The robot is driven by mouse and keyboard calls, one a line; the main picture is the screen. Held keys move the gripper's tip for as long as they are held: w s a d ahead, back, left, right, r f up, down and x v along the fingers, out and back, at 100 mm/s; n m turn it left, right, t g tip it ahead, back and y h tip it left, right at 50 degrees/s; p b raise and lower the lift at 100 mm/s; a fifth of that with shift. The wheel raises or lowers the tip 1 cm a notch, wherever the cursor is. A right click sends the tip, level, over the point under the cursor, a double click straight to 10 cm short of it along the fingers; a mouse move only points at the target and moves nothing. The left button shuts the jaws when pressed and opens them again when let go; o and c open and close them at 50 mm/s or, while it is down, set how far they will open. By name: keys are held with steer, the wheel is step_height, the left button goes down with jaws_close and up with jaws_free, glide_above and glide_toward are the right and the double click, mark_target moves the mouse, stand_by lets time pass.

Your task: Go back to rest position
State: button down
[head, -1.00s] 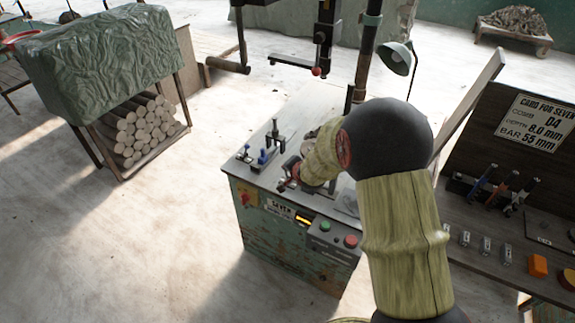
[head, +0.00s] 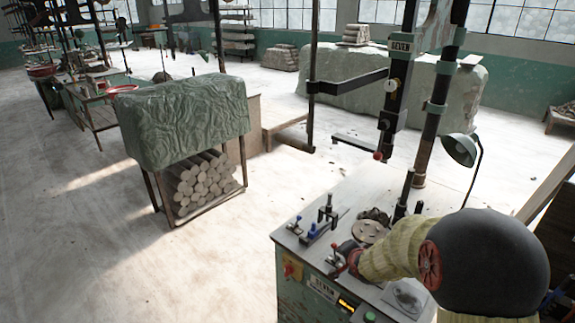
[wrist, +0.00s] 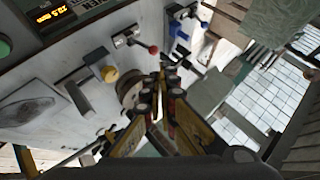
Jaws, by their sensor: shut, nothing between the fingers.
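My gripper (wrist: 172,78) shows in the wrist view, its two fingers brought together with nothing between them. It is above the machine's pale worktop (wrist: 75,60), near a round metal part (wrist: 130,90). In the head view my arm reaches in from the lower right, over the worktop (head: 340,212) of the green SEVEN machine. The fingers there are too small and crowded to make out clearly.
Clamps and a red-knobbed lever (wrist: 152,49) stand close to my gripper. The machine's column (head: 432,115) and a lamp (head: 459,150) rise behind the worktop. A covered rack (head: 185,118) with clay rolls stands left. Open floor (head: 110,260) lies at the lower left.

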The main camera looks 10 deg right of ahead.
steer(key=s+f+n+g, duration=0.3)
steer(key=s+f+g, duration=0.1)
steer(key=s+f, duration=0.25)
steer(key=s+r+n+g, duration=0.2)
steer(key=s+r+n, duration=0.15)
steer(key=s, duration=0.55)
steer(key=s+a+r+n, duration=0.2)
steer(key=s+a+r, duration=0.2)
steer(key=s+r, duration=0.2)
steer(key=s+a+r+n+t+b, duration=0.1)
steer(key=s+a+r+n, duration=0.1)
steer(key=s+r, duration=0.4)
steer(key=s+a+r+n+y, duration=0.1)
steer(key=s+a+r, duration=0.4)
steer(key=r, duration=0.5)
steer(key=shift+s+a+n+b, duration=0.35)
steer(key=shift+s+n, duration=0.3)
steer(key=shift+s, duration=0.4)
